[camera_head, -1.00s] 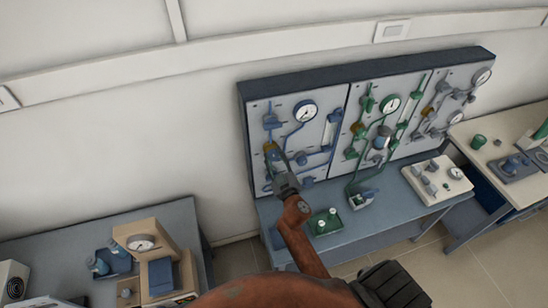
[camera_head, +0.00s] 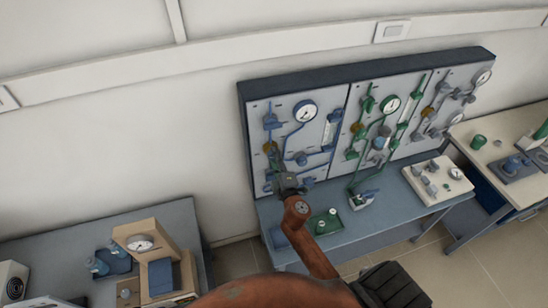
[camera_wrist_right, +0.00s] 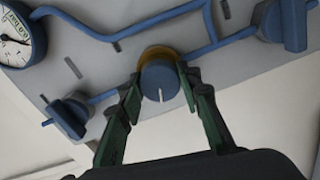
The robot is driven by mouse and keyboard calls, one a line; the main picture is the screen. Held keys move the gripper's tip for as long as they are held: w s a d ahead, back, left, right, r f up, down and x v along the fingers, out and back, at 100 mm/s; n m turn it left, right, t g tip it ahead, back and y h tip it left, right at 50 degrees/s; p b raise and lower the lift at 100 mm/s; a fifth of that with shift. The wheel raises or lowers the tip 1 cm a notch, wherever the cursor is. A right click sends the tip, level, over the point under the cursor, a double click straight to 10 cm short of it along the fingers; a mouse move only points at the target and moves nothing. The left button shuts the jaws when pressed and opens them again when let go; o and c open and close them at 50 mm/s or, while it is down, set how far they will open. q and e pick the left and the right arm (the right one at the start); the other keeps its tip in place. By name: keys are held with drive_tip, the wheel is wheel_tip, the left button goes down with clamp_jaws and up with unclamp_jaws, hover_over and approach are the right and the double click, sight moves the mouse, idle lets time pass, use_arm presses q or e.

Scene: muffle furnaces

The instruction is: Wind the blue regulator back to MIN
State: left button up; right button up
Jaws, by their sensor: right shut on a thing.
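The blue regulator (camera_wrist_right: 158,89) is a round blue knob with a brass-coloured collar, set in blue piping on the left panel. A white line on its face points down in the right wrist view. My right gripper (camera_wrist_right: 161,84) is shut on it, one green-padded finger on each side. In the head view my right gripper (camera_head: 273,158) reaches up to the panel and largely hides the knob. MIN lettering cannot be read. My left gripper is not in view.
A dial gauge (camera_head: 305,111) sits above right of the regulator, with blue valves around it. Green panel fittings (camera_head: 366,104) stand to the right. Below, the bench holds a green tray (camera_head: 325,223). Another bench with a boxed gauge (camera_head: 140,243) is at lower left.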

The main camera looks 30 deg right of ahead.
drive_tip(key=shift+n, duration=2.2)
drive_tip(key=o, duration=1.2)
drive_tip(key=shift+c, duration=0.2)
drive_tip(key=v, duration=1.2)
drive_tip(key=shift+f, duration=0.1)
